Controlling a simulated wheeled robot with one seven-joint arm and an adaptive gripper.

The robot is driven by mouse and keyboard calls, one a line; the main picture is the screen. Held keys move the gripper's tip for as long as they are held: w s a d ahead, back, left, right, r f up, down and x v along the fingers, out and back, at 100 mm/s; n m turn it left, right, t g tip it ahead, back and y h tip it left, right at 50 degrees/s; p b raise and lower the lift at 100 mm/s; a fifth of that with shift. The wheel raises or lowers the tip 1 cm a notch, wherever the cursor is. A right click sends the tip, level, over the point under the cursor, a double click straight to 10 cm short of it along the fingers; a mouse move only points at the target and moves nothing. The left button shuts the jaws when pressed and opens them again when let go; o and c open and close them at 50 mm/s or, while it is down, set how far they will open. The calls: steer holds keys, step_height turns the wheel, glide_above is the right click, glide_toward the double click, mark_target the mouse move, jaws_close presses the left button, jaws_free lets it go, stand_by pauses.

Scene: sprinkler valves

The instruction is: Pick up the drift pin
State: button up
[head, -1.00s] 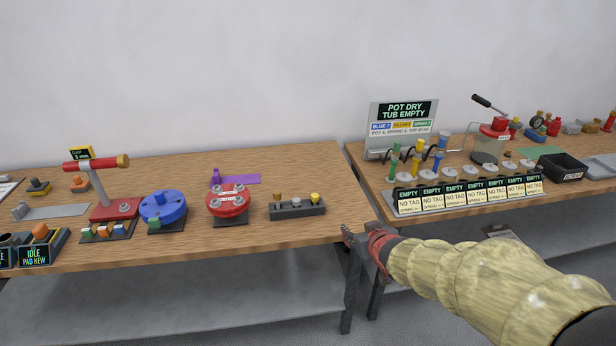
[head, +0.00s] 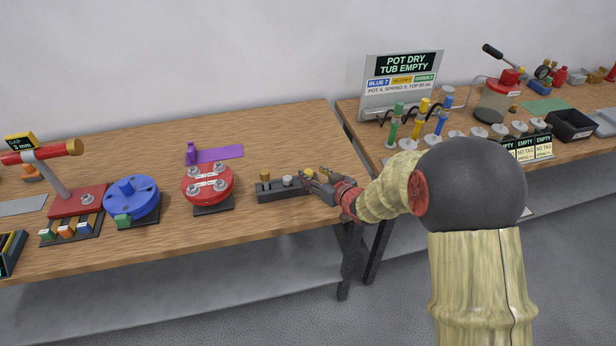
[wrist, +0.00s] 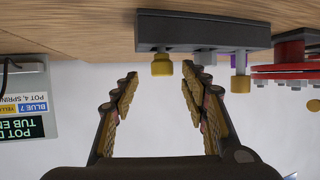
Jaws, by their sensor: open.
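A dark rack (head: 270,193) on the left bench holds three short upright pins: a brass-capped one (head: 265,175), a grey one (head: 287,181) and a yellow-capped one (head: 308,174). No label shows which is the drift pin. My gripper (head: 315,176) is at the rack's right end, fingers open and partly hiding it. In the wrist view, which is upside down, my open gripper (wrist: 160,82) is empty, and the yellow-capped pin (wrist: 162,65) lines up with the gap between the fingertips. The brass-capped pin (wrist: 240,83) shows outside the fingers.
A red flanged disc (head: 207,186) stands left of the rack, with a purple strip (head: 218,154) behind it. A blue disc (head: 132,205) is farther left. A sign board (head: 403,85) and coloured posts stand on the right bench. Bare wood lies behind the rack.

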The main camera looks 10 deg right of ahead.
mark_target(309, 173)
steer(key=shift+b+x, duration=0.65)
steer(key=shift+x, duration=1.35)
steer(key=shift+a, duration=0.15)
steer(key=shift+s, duration=0.1)
steer(key=shift+c, duration=0.9)
jaws_close()
